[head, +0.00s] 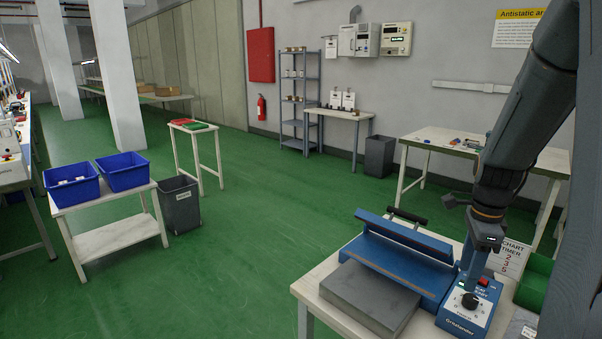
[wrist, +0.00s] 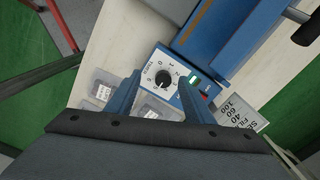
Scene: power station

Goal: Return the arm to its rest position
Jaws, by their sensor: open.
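My arm (head: 528,105) reaches down from the upper right in the head view. My gripper (head: 474,280) hangs over the blue control box (head: 456,317) of a blue bench machine (head: 400,262). In the wrist view my gripper (wrist: 159,80) is open, its two blue-grey fingers apart. The black dial (wrist: 162,82) on a white panel shows between and below them, and nothing is held. I cannot tell whether the fingertips touch the dial or the box.
The machine stands on a pale table (head: 325,318) with a grey slab (head: 370,298) before it. Small clear bags (wrist: 103,88), a sign (head: 508,259) and a green bin (head: 535,280) are close by. Green floor (head: 270,215) lies open to the left.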

